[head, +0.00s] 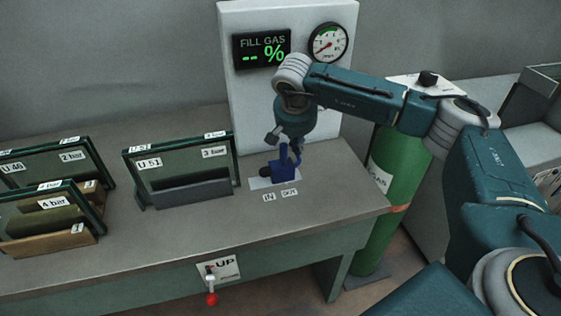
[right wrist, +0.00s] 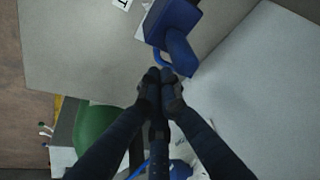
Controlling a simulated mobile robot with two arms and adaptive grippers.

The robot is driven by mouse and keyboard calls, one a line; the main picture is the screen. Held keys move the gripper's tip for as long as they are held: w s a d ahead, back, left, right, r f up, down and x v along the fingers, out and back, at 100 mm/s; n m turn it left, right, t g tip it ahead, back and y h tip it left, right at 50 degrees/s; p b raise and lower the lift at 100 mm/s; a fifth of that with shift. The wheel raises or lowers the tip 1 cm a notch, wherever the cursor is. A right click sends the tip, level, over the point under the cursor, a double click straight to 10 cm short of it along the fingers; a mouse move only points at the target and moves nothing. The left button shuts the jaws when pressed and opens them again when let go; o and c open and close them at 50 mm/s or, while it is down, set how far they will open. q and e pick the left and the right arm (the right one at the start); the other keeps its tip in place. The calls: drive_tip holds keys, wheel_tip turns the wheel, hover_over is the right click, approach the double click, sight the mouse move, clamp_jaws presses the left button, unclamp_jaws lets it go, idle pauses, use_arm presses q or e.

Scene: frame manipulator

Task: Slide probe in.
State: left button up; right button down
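The blue probe (head: 277,176) stands on a white plate at the right part of the bench, beside the IN and OUT labels (head: 280,194). In the right wrist view, the blue probe (right wrist: 180,45) shows its body and a thin loop-shaped handle. My right gripper (head: 287,143) is directly above the probe. In the right wrist view, my right gripper's fingertips (right wrist: 161,77) are together, with the thin blue handle reaching in between them. The exact contact is partly hidden by the fingertips. A glass frame (head: 180,165) labelled U 51 and 3 bar stands upright left of the probe. My left gripper is not in view.
More labelled frames (head: 50,208) stand at the bench's left. A white panel with a FILL GAS display (head: 262,48) and a gauge (head: 328,42) rises behind. A green gas cylinder (head: 392,185) stands at the bench's right end. A red-knobbed lever (head: 211,298) is on the front.

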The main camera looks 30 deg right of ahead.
sight(280, 165)
drive_tip(key=shift+a, duration=0.1)
idle(0.3)
drive_tip(key=shift+w+a, duration=0.2)
drive_tip(key=shift+a, duration=0.65)
drive_tip(key=shift+w+a, duration=0.25)
drive_tip(key=shift+a, duration=0.6)
drive_tip(key=shift+w+a, duration=0.2)
drive_tip(key=shift+a, duration=0.65)
drive_tip(key=shift+d, duration=0.1)
drive_tip(key=shift+s+d, duration=0.15)
drive_tip(key=shift+d, duration=0.4)
drive_tip(key=shift+s+d, duration=0.15)
drive_tip(key=shift+d, duration=0.4)
drive_tip(key=p+v, duration=0.2)
drive_tip(key=v, duration=0.1)
drive_tip(key=p+v, duration=0.2)
drive_tip(key=v, duration=0.1)
drive_tip(key=shift+s+a, duration=0.15)
drive_tip(key=shift+a, duration=0.1)
drive_tip(key=p+v, duration=0.1)
drive_tip(key=v, duration=0.1)
drive_tip(key=shift+s+a+r, duration=0.25)
drive_tip(key=shift+a+r, duration=0.05)
drive_tip(key=shift+f, duration=0.1)
